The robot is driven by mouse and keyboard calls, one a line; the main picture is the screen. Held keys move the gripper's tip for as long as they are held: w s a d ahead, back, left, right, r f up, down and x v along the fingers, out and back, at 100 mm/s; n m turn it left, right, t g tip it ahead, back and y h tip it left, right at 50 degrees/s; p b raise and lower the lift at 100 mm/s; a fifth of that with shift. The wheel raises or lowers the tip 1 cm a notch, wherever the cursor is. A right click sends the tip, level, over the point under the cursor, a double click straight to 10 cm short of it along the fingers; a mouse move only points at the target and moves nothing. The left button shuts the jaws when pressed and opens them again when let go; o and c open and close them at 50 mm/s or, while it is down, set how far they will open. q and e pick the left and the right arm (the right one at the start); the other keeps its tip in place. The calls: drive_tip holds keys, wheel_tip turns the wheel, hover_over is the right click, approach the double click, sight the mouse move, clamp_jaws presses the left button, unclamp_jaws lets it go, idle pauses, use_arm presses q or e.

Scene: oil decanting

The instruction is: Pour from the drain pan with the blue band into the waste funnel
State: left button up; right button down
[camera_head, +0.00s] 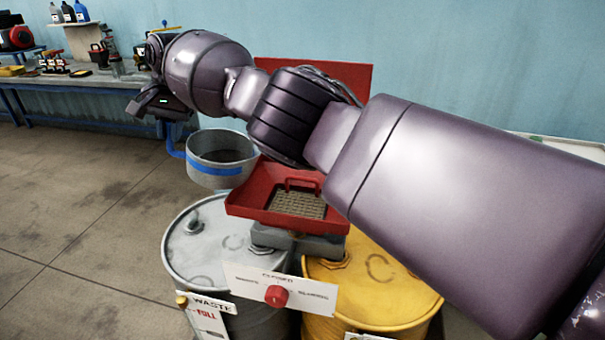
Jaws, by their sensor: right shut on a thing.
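The drain pan (215,172) is a round grey metal pan with a blue band, left of centre. It looks roughly level, and its inside is dark. My right arm reaches across from the right, and my right gripper (172,124) is shut on the pan's blue handle (173,142) at its left side; the fingertips are partly hidden. The waste funnel (262,204) is a red square tray with a grille, just right of the pan and lower. Its red lid (355,82) stands open behind, partly covered by my arm. My left gripper is not in view.
A grey drum (200,240) with a waste sign and a yellow drum (385,290) stand below the funnel. A red knob (276,296) sits on a white label plate in front. A workbench (90,80) with tools runs along the back left. The left floor is clear.

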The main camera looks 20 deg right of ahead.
use_arm(q)
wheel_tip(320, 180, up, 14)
drive_tip(key=p, duration=1.3)
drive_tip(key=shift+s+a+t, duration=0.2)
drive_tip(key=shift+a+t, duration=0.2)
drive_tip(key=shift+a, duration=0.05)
use_arm(e)
drive_tip(key=s+d+r+t+y, duration=0.1)
drive_tip(key=s+d+r+y, duration=0.2)
drive_tip(key=d, duration=0.3)
drive_tip(key=shift+d+r+t+y, duration=0.35)
drive_tip(key=shift+r+y, duration=0.15)
drive_tip(key=shift+r, duration=0.4)
drive_tip(key=shift+s+d+r+y, duration=0.1)
drive_tip(key=shift+d+r+y, duration=0.1)
drive_tip(key=shift+d, duration=0.15)
drive_tip(key=shift+s+d+r+y, duration=0.1)
drive_tip(key=shift+d+y, duration=0.1)
drive_tip(key=shift+d, duration=0.1)
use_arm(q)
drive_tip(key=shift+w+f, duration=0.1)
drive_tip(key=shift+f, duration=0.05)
use_arm(e)
drive_tip(key=shift+s+d+r+t+y, duration=0.15)
drive_tip(key=shift+s+d+t+y, duration=0.2)
drive_tip(key=shift+d, duration=0.3)
